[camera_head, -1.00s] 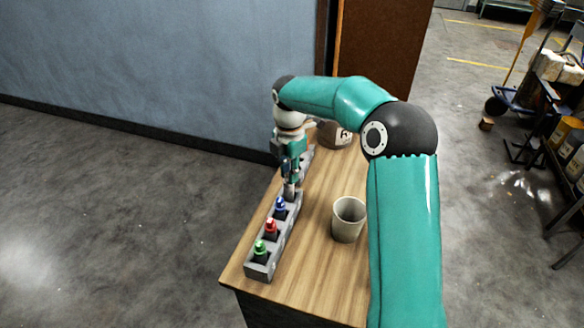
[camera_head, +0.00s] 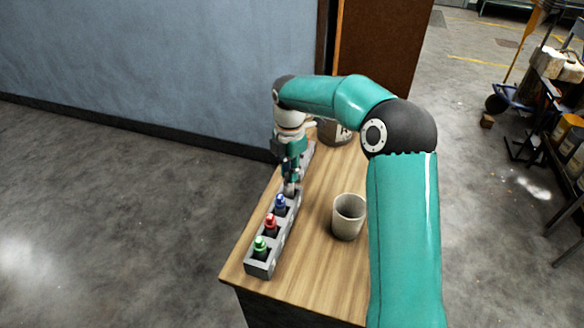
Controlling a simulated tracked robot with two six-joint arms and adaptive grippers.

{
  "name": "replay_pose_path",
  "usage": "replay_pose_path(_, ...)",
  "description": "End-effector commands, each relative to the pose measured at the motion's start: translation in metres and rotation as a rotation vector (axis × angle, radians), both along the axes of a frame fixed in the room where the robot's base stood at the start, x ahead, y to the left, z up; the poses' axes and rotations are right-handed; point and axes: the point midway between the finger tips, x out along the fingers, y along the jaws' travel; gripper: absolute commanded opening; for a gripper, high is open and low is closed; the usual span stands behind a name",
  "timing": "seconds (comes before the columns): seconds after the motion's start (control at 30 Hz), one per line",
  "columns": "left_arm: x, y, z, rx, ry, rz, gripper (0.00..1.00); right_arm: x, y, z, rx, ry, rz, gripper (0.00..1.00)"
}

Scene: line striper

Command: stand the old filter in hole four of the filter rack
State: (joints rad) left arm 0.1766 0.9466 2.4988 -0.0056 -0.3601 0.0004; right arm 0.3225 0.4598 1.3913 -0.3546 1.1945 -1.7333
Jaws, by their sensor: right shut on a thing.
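The grey filter rack (camera_head: 263,268) is a long narrow block along the left edge of the wooden table. A green-topped piece (camera_head: 260,245), a red-topped piece (camera_head: 270,222) and a blue-topped piece (camera_head: 280,203) stand in its near holes. My right gripper (camera_head: 290,179) points down over the rack's far end, beyond the blue-topped piece. It is shut on the old filter (camera_head: 290,188), a small pale grey piece mostly hidden by the fingers. The filter's lower end is at the rack's far hole; I cannot tell how deep it sits. My left gripper is not in view.
A beige cup (camera_head: 348,217) stands on the table (camera_head: 310,258) right of the rack. A second grey rack or block (camera_head: 307,156) and a round lettered container (camera_head: 335,132) are farther back. My right arm covers the table's right side.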

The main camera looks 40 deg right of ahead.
Motion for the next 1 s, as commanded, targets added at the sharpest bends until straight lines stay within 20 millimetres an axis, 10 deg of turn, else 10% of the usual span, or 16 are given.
replay_pose_path(0.53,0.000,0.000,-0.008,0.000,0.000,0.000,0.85,0.000,0.000,-0.014,0.000,0.001,0.000,0.00)
replay_pose_path(0.57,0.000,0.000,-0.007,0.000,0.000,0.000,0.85,0.000,0.000,-0.013,0.000,0.001,0.000,0.24)
replay_pose_path(0.7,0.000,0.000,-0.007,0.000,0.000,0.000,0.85,0.000,0.000,-0.012,0.000,0.001,0.000,0.48)
replay_pose_path(1.0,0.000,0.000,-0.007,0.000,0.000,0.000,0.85,0.000,0.000,-0.012,0.000,0.000,0.000,0.60)
